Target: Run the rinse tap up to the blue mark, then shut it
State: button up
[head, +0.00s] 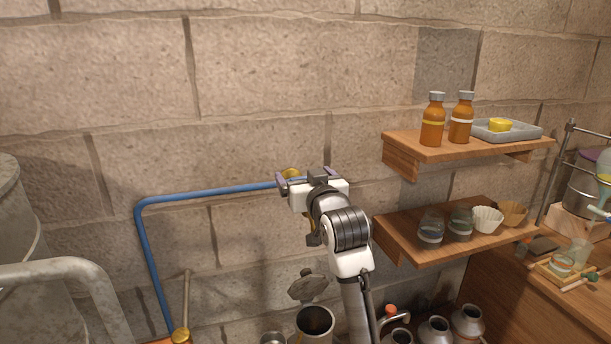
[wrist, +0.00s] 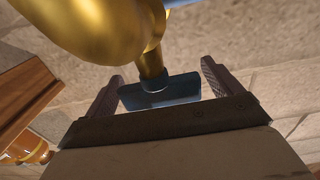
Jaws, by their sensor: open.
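The rinse tap shows as a brass body (wrist: 100,30) with a short stem and a flat dark blue handle (wrist: 160,92) in the wrist view. In the head view only a bit of its brass (head: 291,173) shows behind my gripper (head: 309,180), at the end of a blue pipe (head: 215,189). My gripper is open, its fingers (wrist: 163,86) on either side of the handle in the wrist view, with narrow gaps. I cannot tell how deep the handle sits between them. I cannot make out the blue mark.
Two wooden shelves (head: 440,150) stick out from the stone wall at right, with amber bottles (head: 432,122) and glass jars. An open metal can (head: 315,322) stands below, with several metal jugs (head: 467,322) to its right. A large grey vessel (head: 15,220) is at left.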

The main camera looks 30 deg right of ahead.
jog(key=c, duration=1)
jog(key=shift+f+y, duration=0.1)
jog(key=shift+y, duration=0.2)
jog(key=shift+n+y+b, duration=0.65)
jog(key=shift+n+y, duration=0.05)
jog(key=shift+y, duration=0.1)
jog(key=y, duration=0.1)
jog(key=n+y+b, duration=0.1)
jog(key=n+y, duration=0.1)
jog(key=shift+a+t+b, duration=0.25)
jog(key=shift+t+b, duration=0.05)
jog(key=shift+b, duration=0.05)
jog(key=shift+s+a+n+g+y+b, duration=0.15)
jog(key=shift+n+g+y+b, duration=0.2)
jog(key=shift+n+y, duration=0.75)
jog(key=shift+w+a+n+g+y+b, duration=0.15)
jog(key=shift+n+g+y, duration=0.4)
jog(key=shift+y, duration=1.1)
jog(key=shift+s+a+n+g+y+b, duration=0.1)
jog(key=shift+n+g+y+b, duration=0.2)
jog(key=shift+n+y, duration=0.85)
jog(key=shift+y, duration=0.3)
